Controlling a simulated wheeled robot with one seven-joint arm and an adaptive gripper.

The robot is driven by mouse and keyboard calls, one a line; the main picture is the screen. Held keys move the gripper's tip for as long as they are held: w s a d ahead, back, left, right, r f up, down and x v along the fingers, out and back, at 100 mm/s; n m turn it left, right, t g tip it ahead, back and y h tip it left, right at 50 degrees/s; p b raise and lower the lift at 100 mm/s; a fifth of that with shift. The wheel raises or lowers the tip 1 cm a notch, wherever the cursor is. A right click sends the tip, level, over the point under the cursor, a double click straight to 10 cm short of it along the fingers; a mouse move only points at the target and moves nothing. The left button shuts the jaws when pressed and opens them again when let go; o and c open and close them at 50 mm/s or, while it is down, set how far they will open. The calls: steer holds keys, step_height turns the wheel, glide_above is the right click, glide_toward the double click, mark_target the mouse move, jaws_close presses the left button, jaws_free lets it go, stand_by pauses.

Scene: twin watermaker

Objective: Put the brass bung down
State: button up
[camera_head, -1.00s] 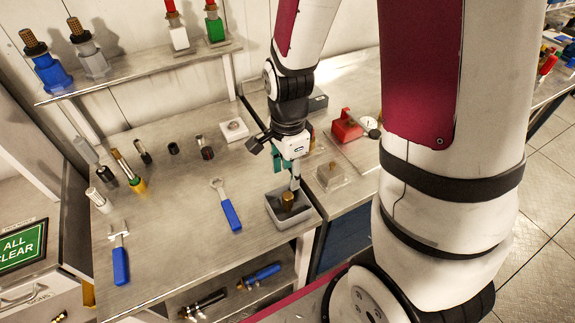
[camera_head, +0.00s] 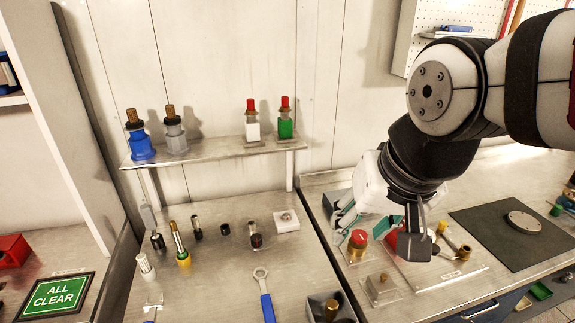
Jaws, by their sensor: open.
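The brass bung (camera_head: 332,306) stands in a small grey tray (camera_head: 345,318) at the bottom edge of the view, which cuts the tray off. My gripper (camera_head: 368,226) is open, with teal finger pads showing. It is up and to the right of the tray, well apart from the bung. It hangs in front of the right bench, near a red-topped brass knob (camera_head: 357,241). I see no object held between the fingers, though the wrist hides part of that area.
A shelf (camera_head: 215,155) at the back bears blue, grey, white and green fittings. Several small fittings and a blue-handled wrench (camera_head: 266,305) lie on the left bench. A clear block with a brass piece (camera_head: 381,287) and a dark mat (camera_head: 500,240) are on the right bench.

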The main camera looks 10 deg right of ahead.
steer(key=s+r+n+t, duration=0.1)
steer(key=s+r+n, duration=0.1)
steer(key=s+n, duration=0.1)
steer(key=shift+a+r, duration=0.1)
steer(key=shift+r, duration=0.25)
steer(key=w+f+b, duration=0.2)
steer(key=shift+w+f, duration=0.25)
steer(key=shift+w, duration=0.05)
